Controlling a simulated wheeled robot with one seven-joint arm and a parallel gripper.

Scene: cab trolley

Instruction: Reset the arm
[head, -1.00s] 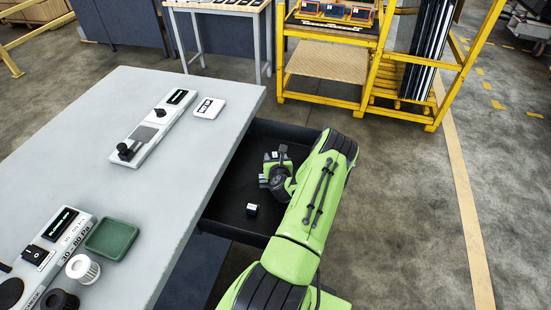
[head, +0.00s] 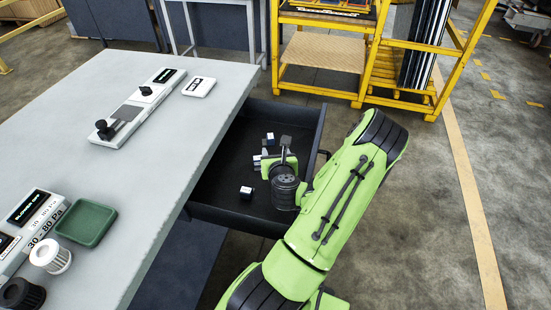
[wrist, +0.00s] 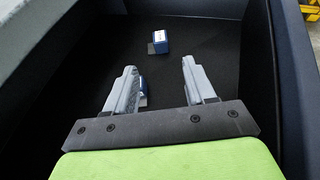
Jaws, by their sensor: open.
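My gripper (head: 277,150) is over the open dark drawer (head: 222,212) under the grey table, and my green arm reaches in from the right. In the wrist view my gripper (wrist: 158,88) has its two grey fingers wide apart with nothing held between them. A small blue box with a white label (wrist: 161,42) lies on the drawer floor beyond the fingertips. A second blue box (wrist: 142,92) is partly hidden behind the left finger. In the head view a small dark box with a white top (head: 246,192) lies in the near part of the drawer.
The grey table (head: 150,190) is on the left, with a green tray (head: 86,222), a white filter (head: 50,257) and control panels on it. The drawer walls surround my gripper. A yellow rack (head: 350,95) stands behind; open floor lies right.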

